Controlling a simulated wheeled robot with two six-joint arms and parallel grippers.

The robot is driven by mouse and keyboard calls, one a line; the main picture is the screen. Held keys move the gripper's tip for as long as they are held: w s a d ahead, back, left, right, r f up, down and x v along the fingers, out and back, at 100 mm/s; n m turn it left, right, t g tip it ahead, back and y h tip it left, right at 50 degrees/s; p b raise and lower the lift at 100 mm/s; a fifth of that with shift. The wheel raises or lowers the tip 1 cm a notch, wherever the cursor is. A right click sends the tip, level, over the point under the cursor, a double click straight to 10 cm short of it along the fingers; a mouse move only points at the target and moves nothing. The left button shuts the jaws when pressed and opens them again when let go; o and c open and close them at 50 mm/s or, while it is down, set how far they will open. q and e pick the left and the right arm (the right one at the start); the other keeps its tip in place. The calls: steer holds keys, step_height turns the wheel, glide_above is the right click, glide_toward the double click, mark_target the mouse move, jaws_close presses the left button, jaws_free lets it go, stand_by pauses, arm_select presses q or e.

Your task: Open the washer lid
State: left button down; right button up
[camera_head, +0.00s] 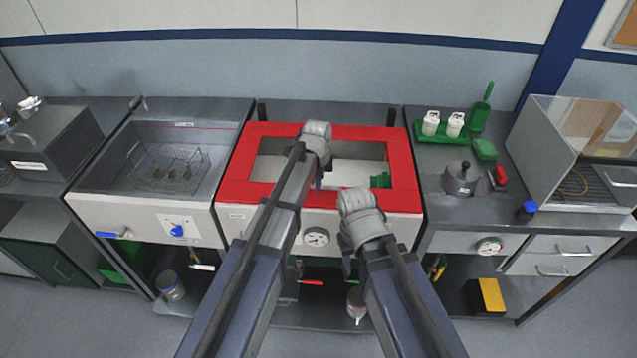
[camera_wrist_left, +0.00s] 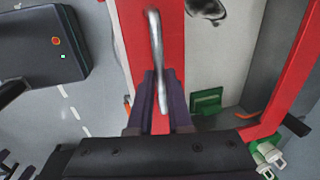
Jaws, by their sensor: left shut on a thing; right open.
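The washer (camera_head: 240,222) stands in the middle of the bench row, with a pale front. Its lid (camera_head: 400,170) is a red frame around a window, and it appears to lie flat over the washer's top. A metal bar handle (camera_wrist_left: 155,40) runs along the red frame in the left wrist view. My left gripper (camera_wrist_left: 160,112) is shut on this handle; in the head view the gripper (camera_head: 318,184) is mostly hidden by its own wrist. My right gripper (camera_head: 350,268) is open and empty in front of the washer's front panel, lower and to the right.
An open sink-like basin (camera_head: 172,170) with a wire basket adjoins on the left. The right counter holds a green tray (camera_head: 437,133) with white bottles, a metal pot (camera_head: 460,178) and a glass-fronted cabinet (camera_head: 560,150). A round gauge (camera_head: 316,237) is on the washer's front.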

arm_select(q)
steer(key=shift+r, duration=0.1)
steer(key=w+r+p, duration=0.6)
steer(key=r+p, duration=0.5)
steer(key=w+r+g+p, duration=0.1)
steer(key=w+r+p, duration=0.4)
steer(key=r+p, duration=0.6)
steer(key=shift+w, duration=0.4)
steer(key=c, duration=1.2)
jaws_free()
steer(key=shift+w, duration=0.1)
steer(key=shift+o, duration=0.7)
steer(key=shift+w+f, duration=0.15)
steer(key=shift+o, duration=1.1)
steer(key=shift+s, duration=0.2)
